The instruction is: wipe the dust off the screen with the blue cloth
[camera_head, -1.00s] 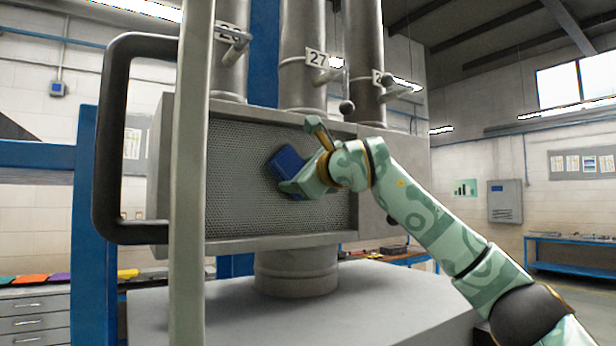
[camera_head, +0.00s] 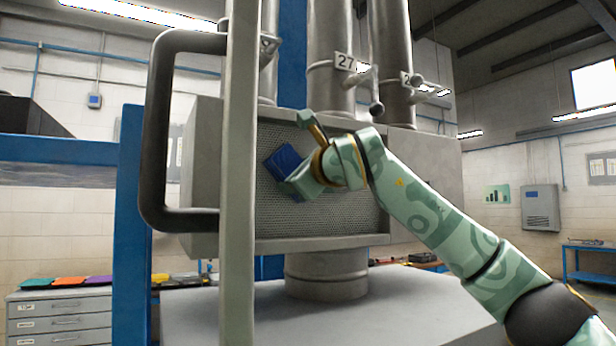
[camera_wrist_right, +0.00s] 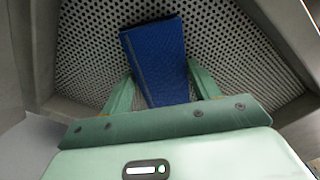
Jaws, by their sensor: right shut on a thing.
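The screen (camera_head: 330,210) is a grey perforated mesh panel set in a metal box frame; it also fills the background of the right wrist view (camera_wrist_right: 220,55). No dust can be made out on it at this size. The blue cloth (camera_head: 283,161) is a folded dark blue pad at the mesh's upper left part. In the right wrist view the cloth (camera_wrist_right: 157,60) sits between the two green fingers. My right gripper (camera_head: 298,180) is shut on the cloth and holds it at the mesh; whether it presses on it I cannot tell. My left gripper is not in view.
A black handle (camera_head: 156,130) and a grey upright post (camera_head: 238,200) stand in front of the box's left side. A grey table (camera_head: 330,320) lies below. A drawer cabinet (camera_head: 60,318) stands at lower left.

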